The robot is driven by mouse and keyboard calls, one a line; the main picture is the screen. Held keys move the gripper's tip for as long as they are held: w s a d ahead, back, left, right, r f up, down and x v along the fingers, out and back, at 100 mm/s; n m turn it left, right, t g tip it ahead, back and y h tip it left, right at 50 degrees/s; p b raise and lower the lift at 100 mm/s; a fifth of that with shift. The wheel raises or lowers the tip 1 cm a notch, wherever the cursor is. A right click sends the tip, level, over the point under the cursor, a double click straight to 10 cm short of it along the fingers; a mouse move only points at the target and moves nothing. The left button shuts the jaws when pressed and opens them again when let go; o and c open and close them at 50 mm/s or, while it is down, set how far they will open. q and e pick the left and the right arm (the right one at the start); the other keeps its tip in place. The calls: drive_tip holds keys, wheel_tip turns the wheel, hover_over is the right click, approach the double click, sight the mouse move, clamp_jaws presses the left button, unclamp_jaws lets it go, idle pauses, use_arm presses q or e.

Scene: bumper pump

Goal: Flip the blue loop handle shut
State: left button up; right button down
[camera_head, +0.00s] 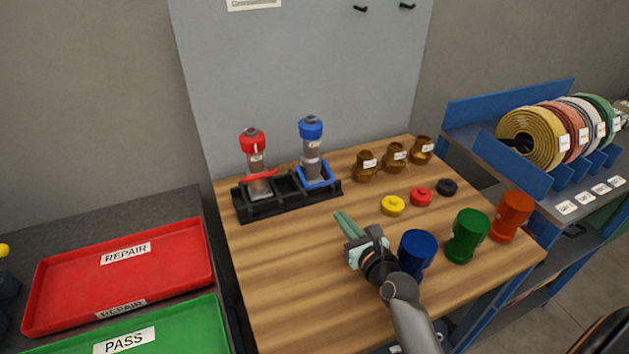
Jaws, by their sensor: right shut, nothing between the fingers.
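The blue loop handle (318,185) sits low around the blue-capped pump (311,150), just above the black rack (290,202). I cannot tell exactly how far it is tilted. The blue-capped pump stands upright in the right part of the rack. My right gripper (345,225) is over the wooden table, in front and a little right of the loop, apart from it. Its pale green fingers are together and hold nothing. My left gripper is out of view.
A red-capped pump (254,160) with a red handle stands left in the rack. Brass fittings (396,155), coloured discs (392,205) and blue, green and orange cups (467,235) fill the table's right side. The table's front left is clear. Red (190,262) and green (190,325) trays lie left.

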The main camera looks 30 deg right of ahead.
drive_tip(key=shift+w, duration=0.35)
drive_tip(key=shift+s+r, duration=0.1)
drive_tip(key=shift+s, duration=0.05)
drive_tip(key=w, duration=0.3)
drive_tip(key=w+f, duration=0.1)
drive_tip(key=w, duration=0.6)
drive_tip(key=shift+d+f, duration=0.25)
drive_tip(key=shift+d, duration=0.1)
